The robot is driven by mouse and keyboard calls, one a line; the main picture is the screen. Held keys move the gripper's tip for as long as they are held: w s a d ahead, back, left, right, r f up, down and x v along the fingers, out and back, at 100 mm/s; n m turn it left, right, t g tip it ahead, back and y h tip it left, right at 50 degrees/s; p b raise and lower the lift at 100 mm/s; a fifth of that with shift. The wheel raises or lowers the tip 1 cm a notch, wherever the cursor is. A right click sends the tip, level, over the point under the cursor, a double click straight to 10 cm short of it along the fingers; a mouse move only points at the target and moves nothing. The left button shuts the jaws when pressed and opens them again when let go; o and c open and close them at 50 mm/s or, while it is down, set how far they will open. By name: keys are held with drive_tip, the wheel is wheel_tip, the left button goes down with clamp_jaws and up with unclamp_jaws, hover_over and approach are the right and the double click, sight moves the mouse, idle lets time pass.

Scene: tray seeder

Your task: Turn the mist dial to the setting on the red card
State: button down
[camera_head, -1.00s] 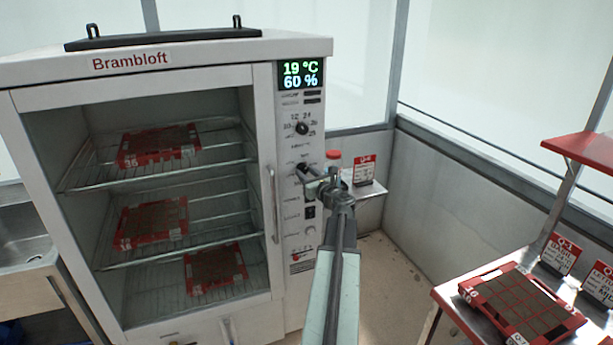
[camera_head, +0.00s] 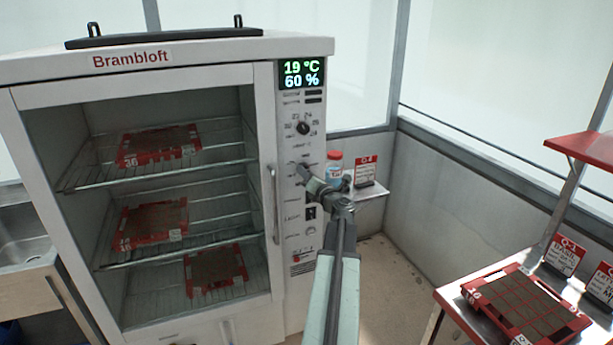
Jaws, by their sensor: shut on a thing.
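The white Brambloft cabinet (camera_head: 294,125) has a control panel on its right side. A display (camera_head: 301,74) reads 19 °C and 60 %. The upper dial (camera_head: 303,128) is dark, with numbers around it. My gripper (camera_head: 303,170) is at the lower dial, just below it, and is shut on that dial. The jaws hide most of the lower dial and its marks. A red card (camera_head: 366,168) stands on a small side shelf to the right of the panel; its print is too small to read.
A jar with a red lid (camera_head: 334,167) stands by the card, close to my arm. The glass door's handle (camera_head: 272,203) is left of the panel. A bench at right holds a red tray (camera_head: 487,312) and red cards (camera_head: 563,256). Floor between is clear.

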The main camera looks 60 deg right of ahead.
drive_tip(key=shift+w, duration=0.1)
idle(0.3)
drive_tip(key=c, duration=0.9)
unclamp_jaws()
drive_tip(key=shift+a, duration=0.1)
drive_tip(key=shift+c, duration=0.2)
drive_tip(key=v, duration=0.7)
drive_tip(key=shift+s+a, duration=0.2)
drive_tip(key=shift+s, duration=0.15)
